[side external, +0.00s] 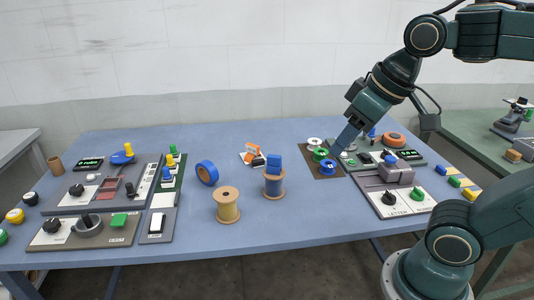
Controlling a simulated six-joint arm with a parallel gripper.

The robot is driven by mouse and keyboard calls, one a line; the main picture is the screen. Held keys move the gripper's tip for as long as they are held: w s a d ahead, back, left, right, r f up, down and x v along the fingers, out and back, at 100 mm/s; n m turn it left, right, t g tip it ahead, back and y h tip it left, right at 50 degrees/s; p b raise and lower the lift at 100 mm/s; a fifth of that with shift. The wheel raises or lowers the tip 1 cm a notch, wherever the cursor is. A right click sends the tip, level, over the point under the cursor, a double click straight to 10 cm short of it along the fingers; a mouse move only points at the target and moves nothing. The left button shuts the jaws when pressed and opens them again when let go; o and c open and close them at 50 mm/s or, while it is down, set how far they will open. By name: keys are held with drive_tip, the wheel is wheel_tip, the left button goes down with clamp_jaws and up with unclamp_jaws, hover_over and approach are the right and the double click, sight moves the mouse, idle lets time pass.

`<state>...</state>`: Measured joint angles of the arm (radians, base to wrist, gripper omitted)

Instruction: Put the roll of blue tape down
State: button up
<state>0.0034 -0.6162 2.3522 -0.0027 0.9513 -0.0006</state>
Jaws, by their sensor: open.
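A roll of blue tape (208,172) is on the blue table left of centre, apparently standing on its edge with its hole showing. Nothing holds it. My gripper (339,150) is well to its right, pointing down and left over the right part of the table, beside the brown mat. It is open; its fingertips are small and partly merge with the things behind them, so I cannot tell whether they touch anything.
The brown mat (337,174) carries white, green and blue (328,167) spools. Control panels (95,237) fill the left and right sides. The front middle (310,225) is clear.

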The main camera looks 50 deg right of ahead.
drive_tip(key=shift+s+f, duration=1.45)
drive_tip(key=shift+s, duration=0.3)
